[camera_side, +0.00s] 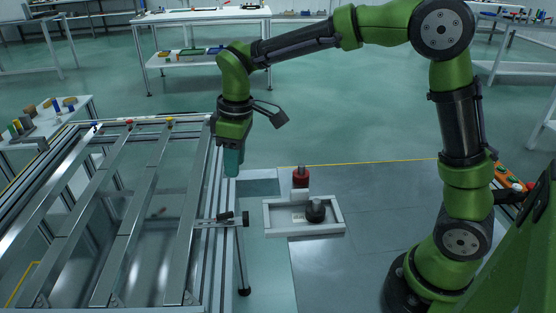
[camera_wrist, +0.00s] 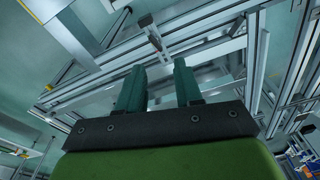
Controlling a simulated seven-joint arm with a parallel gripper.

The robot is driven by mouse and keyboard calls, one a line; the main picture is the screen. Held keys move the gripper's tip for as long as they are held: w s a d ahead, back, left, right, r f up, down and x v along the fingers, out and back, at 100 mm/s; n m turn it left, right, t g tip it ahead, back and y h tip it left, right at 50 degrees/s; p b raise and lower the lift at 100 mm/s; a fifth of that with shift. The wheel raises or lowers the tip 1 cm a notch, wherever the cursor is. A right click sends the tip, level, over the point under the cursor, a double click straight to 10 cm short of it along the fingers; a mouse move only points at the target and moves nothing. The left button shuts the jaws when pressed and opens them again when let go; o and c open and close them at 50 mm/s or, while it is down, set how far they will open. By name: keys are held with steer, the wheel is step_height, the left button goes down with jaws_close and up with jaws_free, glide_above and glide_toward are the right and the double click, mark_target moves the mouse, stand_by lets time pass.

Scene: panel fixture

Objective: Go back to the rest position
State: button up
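My gripper (camera_side: 232,163) hangs fingers-down over the right edge of the aluminium panel frame (camera_side: 140,215), left of the white tray. In the wrist view my gripper (camera_wrist: 160,88) shows two teal fingers with a clear gap between them and nothing held. The frame's bars (camera_wrist: 225,45) lie beyond the fingertips. From the side view the fingers overlap each other, and I cannot tell how far they are from the frame.
A clamp-like fixture (camera_side: 222,219) sticks out from the frame's right edge. A white tray (camera_side: 335,228) holds a black knob-like part (camera_side: 316,210); a red one (camera_side: 301,176) stands behind it. A side table (camera_side: 55,120) with small parts is at left.

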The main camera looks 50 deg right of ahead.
steer(key=s+d+r+m+t, duration=0.2)
steer(key=s+m, duration=0.1)
steer(key=s, duration=0.3)
steer(key=s+d+r+m+t+y, duration=0.1)
steer(key=s+d+r+m+t, duration=0.1)
steer(key=s, duration=0.4)
steer(key=s+d+r+m+t, duration=0.2)
steer(key=s+d+m, duration=0.1)
steer(key=s+m, duration=0.2)
steer(key=shift+s, duration=0.9)
